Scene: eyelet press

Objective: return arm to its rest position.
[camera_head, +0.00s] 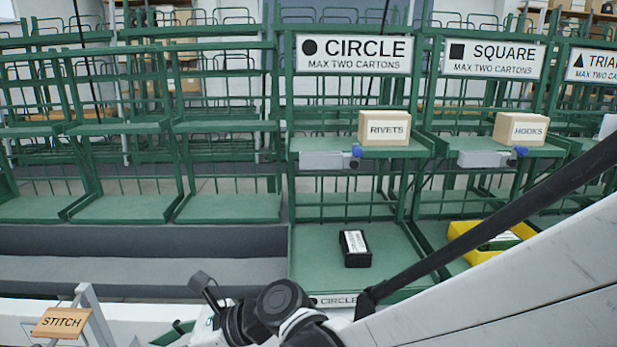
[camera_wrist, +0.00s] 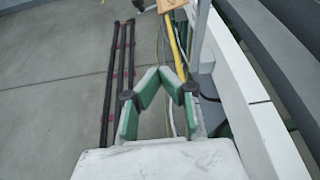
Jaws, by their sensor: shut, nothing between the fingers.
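My gripper (camera_wrist: 159,76) shows in the wrist view with its green fingers angled inward and their tips together. It is shut and empty. In the head view my arm (camera_head: 500,275) crosses the lower right, with dark joints at the bottom middle. I cannot make out the fingertips clearly there.
Green racks (camera_head: 230,207) fill the head view. A RIVETS carton (camera_head: 385,128) and a HOOKS carton (camera_head: 521,130) sit on shelves, with a black box (camera_head: 355,248) below. A STITCH sign (camera_head: 62,323) stands lower left. The white ledge (camera_wrist: 262,120) is close to my gripper.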

